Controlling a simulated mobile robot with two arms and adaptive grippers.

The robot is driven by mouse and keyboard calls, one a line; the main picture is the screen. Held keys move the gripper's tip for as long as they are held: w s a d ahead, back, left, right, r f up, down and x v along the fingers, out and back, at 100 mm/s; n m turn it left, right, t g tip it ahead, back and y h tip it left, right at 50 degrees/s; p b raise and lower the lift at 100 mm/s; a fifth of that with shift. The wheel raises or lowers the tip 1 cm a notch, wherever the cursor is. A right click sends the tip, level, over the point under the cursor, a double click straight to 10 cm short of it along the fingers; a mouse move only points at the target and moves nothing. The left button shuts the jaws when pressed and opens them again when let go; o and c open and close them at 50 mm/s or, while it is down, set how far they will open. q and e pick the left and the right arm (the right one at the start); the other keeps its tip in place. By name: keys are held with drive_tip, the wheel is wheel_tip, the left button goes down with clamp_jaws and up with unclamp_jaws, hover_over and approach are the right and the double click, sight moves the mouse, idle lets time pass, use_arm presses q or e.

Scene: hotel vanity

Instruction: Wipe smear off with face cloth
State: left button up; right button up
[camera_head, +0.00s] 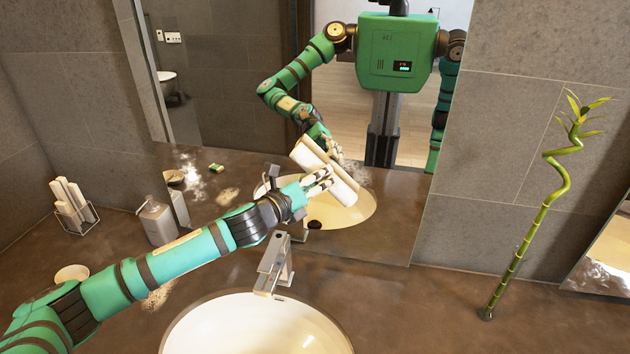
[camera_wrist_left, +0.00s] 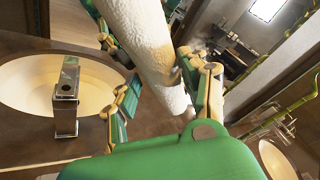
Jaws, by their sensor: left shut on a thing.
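My left gripper (camera_head: 320,180) is shut on a white rolled face cloth (camera_head: 344,188), held up in front of the mirror above the back of the sink. In the left wrist view the cloth (camera_wrist_left: 148,38) is a thick, fuzzy roll between the fingers (camera_wrist_left: 162,82). Its reflection lies close beside it; I cannot tell whether the cloth touches the glass. A whitish smear (camera_head: 188,176) shows at the mirror's lower left; I cannot tell whether it is on the glass or reflected. A pale smear (camera_head: 157,297) lies on the counter, partly hidden by my left arm. My right gripper is not in view.
The white basin (camera_head: 255,330) and metal faucet (camera_head: 274,264) are below my left arm. A soap dispenser (camera_head: 157,221), a rack of rolled cloths (camera_head: 72,203) and a small dish (camera_head: 71,273) stand left. A bamboo stalk (camera_head: 520,247) stands right. The counter between faucet and bamboo is clear.

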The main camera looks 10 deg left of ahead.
use_arm(q)
drive_tip(key=shift+d+p, duration=0.35)
drive_tip(key=shift+d, duration=4.8)
drive_tip(key=shift+r+p, duration=0.95)
drive_tip(key=shift+p, duration=0.05)
drive_tip(key=shift+a+f+p, duration=0.15)
drive_tip(key=shift+a+p, duration=0.15)
drive_tip(key=shift+a, duration=1.2)
drive_tip(key=shift+a+p, duration=0.5)
drive_tip(key=shift+a, duration=3.6)
drive_tip(key=shift+s+d+p, duration=0.1)
drive_tip(key=shift+s+p, duration=0.6)
drive_tip(key=shift+s, duration=2.85)
